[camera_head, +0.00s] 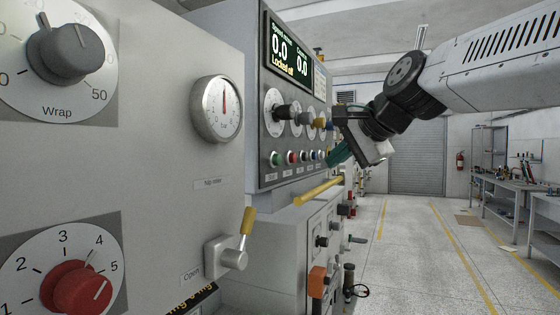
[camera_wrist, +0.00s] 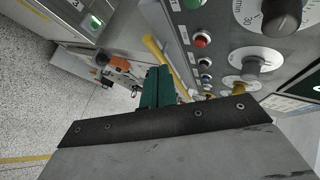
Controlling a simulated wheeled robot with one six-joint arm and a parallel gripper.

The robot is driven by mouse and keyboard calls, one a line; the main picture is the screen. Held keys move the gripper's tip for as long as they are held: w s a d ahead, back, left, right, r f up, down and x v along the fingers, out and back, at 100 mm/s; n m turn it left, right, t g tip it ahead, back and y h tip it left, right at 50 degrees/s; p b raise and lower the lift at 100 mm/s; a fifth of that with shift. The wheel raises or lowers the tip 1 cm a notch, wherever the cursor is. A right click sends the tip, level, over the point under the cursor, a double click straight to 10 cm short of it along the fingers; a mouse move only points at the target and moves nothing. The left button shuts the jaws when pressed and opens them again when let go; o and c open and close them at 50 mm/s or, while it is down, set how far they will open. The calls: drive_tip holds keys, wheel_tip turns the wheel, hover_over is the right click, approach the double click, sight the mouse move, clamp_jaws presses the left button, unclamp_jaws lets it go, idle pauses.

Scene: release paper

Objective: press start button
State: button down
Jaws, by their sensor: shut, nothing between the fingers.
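The control panel (camera_head: 265,95) has a row of small round buttons below its dials. A green button (camera_head: 275,158) is at the row's left end, with a red button (camera_head: 292,157) beside it. In the wrist view, the green button (camera_wrist: 194,3) is cut by the top edge and the red button (camera_wrist: 202,40) is below it. A small label near the green button is only partly readable. My gripper (camera_head: 338,156) has teal fingers, shut and empty, near the row's right end, apart from the green button. The fingers (camera_wrist: 157,88) also show in the wrist view.
A yellow bar handle (camera_head: 318,192) sticks out below the buttons, close under my fingers. Large dials (camera_head: 70,52), a gauge (camera_head: 217,108) and a yellow-handled valve (camera_head: 245,222) are on the nearer panel. The aisle floor (camera_head: 410,245) to the right is clear.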

drive_tip(key=w+a, duration=0.3)
drive_tip(key=a, duration=0.5)
drive_tip(key=shift+a, duration=0.15)
drive_tip(key=shift+a, duration=0.1)
idle(2.0)
drive_tip(key=shift+w+a, duration=0.15)
drive_tip(key=shift+a, duration=0.1)
drive_tip(key=shift+w+a, duration=0.15)
drive_tip(key=shift+a, duration=0.3)
idle(0.7)
drive_tip(key=shift+d, duration=0.15)
drive_tip(key=shift+s+d, duration=0.3)
drive_tip(key=shift+d, duration=0.35)
drive_tip(key=shift+s+d, duration=0.3)
drive_tip(key=shift+d, duration=0.5)
drive_tip(key=shift+s+d, duration=0.25)
drive_tip(key=shift+d, duration=0.55)
drive_tip(key=shift+s+d, duration=0.3)
drive_tip(key=shift+d, duration=0.5)
